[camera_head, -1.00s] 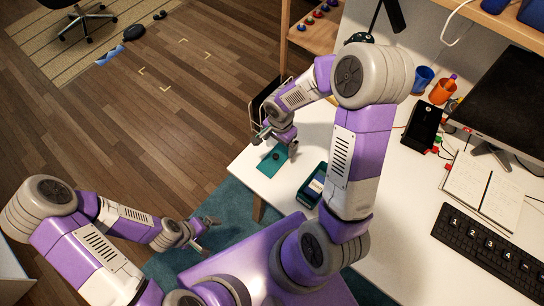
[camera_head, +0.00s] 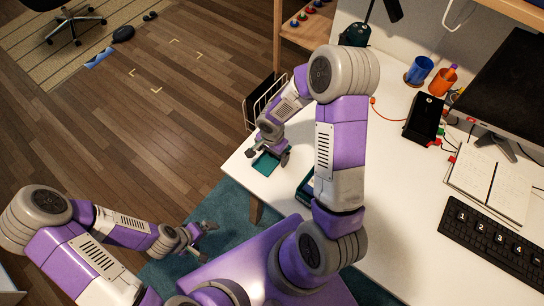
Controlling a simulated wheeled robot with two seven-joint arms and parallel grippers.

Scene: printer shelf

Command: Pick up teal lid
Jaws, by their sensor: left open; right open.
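The teal lid (camera_head: 264,163) lies flat on the white desk (camera_head: 240,165) near its left corner, partly covered by my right gripper. My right gripper (camera_head: 268,157) is open above the lid, with one finger to its left and the other to its right. I cannot tell whether the fingers touch the lid. A teal box (camera_head: 305,190) stands on the desk to the right, mostly hidden behind my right arm. My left gripper (camera_head: 211,238) is open and empty, low over the teal rug, away from the desk.
Farther right are a black device (camera_head: 424,119), a blue cup (camera_head: 420,70), an orange cup (camera_head: 442,80), an open notebook (camera_head: 490,185), a keyboard (camera_head: 490,240) and a monitor (camera_head: 505,90).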

